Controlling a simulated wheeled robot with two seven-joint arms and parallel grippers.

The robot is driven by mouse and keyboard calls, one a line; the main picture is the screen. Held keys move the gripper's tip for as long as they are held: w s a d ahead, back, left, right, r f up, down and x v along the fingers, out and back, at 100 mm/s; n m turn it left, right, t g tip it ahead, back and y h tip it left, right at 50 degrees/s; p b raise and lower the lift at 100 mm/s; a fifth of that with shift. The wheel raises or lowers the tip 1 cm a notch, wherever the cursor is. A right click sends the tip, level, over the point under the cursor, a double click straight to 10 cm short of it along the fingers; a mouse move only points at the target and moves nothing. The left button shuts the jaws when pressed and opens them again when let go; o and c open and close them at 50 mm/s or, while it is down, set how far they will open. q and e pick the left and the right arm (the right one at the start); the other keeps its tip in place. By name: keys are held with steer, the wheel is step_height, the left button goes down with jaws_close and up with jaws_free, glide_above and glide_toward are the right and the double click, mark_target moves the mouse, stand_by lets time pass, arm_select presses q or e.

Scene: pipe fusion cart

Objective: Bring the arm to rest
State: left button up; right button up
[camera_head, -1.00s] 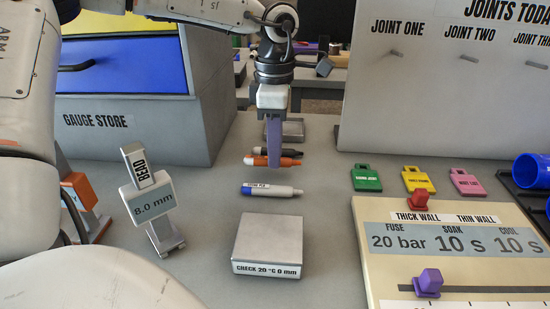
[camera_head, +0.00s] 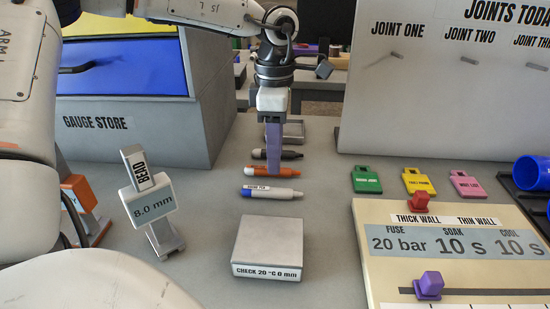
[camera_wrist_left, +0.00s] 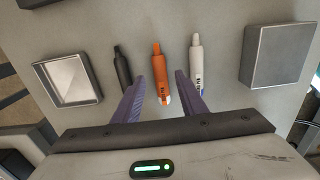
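My left gripper (camera_head: 274,160) points straight down over the grey cart top, its purple fingers around the orange pen (camera_head: 289,171). In the left wrist view the fingers (camera_wrist_left: 160,88) stand apart, with the orange pen (camera_wrist_left: 161,72) between them and a gap on each side. The pen lies in a row between a black pen (camera_head: 290,155) and a white pen with a blue end (camera_head: 275,193). My right gripper is in neither current view.
A grey check block (camera_head: 268,240) sits in front of the pens, and a small grey tray (camera_head: 293,130) behind them. A bead gauge (camera_head: 152,205) stands at left by the gauge store (camera_head: 130,135). A settings panel (camera_head: 385,275) and coloured tags (camera_head: 418,181) are at right.

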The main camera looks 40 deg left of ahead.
arm_select(q)
step_height(320, 180, up, 8)
steer(key=shift+a+p, duration=0.3)
steer(key=shift+p, duration=0.05)
steer(key=shift+w, duration=0.1)
